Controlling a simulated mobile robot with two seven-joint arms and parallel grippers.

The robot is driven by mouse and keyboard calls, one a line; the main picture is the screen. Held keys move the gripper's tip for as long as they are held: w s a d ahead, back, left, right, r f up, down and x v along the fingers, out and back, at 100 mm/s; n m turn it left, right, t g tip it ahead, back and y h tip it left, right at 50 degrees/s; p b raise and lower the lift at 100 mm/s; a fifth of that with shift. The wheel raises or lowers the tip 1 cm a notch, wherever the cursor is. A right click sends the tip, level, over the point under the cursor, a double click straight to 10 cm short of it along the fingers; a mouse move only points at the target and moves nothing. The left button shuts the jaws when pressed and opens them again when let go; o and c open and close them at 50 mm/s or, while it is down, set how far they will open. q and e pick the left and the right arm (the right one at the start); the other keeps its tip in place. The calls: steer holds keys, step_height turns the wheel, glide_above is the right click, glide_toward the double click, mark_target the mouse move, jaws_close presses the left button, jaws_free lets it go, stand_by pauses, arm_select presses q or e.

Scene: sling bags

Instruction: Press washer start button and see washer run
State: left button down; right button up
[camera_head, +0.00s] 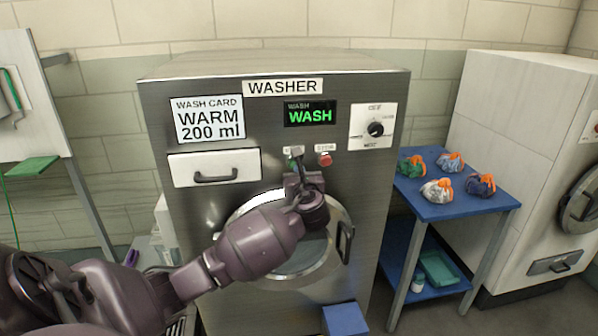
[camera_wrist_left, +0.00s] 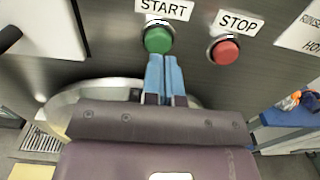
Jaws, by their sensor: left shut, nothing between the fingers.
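The washer (camera_head: 360,180) is a grey steel machine with a round door, and its display (camera_head: 310,114) reads WASH in green. The green start button (camera_wrist_left: 158,39) sits under a START label in the left wrist view; in the head view my gripper mostly covers it. The red stop button (camera_wrist_left: 225,50) is to its right and also shows in the head view (camera_head: 325,160). My left gripper (camera_head: 295,160) is shut and empty. Its blue fingertips (camera_wrist_left: 164,62) are at the lower edge of the start button; I cannot tell whether they touch. My right gripper is not in view.
A wash card (camera_head: 209,119) reads WARM 200 ml above a shut drawer (camera_head: 214,168). A dial (camera_head: 375,129) is at the upper right. A blue table (camera_head: 450,209) with several small tied bags stands right of the washer, beside a white machine (camera_head: 500,140). A blue box (camera_head: 345,319) is below.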

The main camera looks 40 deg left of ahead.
arm_select(q)
steer(key=v, duration=1)
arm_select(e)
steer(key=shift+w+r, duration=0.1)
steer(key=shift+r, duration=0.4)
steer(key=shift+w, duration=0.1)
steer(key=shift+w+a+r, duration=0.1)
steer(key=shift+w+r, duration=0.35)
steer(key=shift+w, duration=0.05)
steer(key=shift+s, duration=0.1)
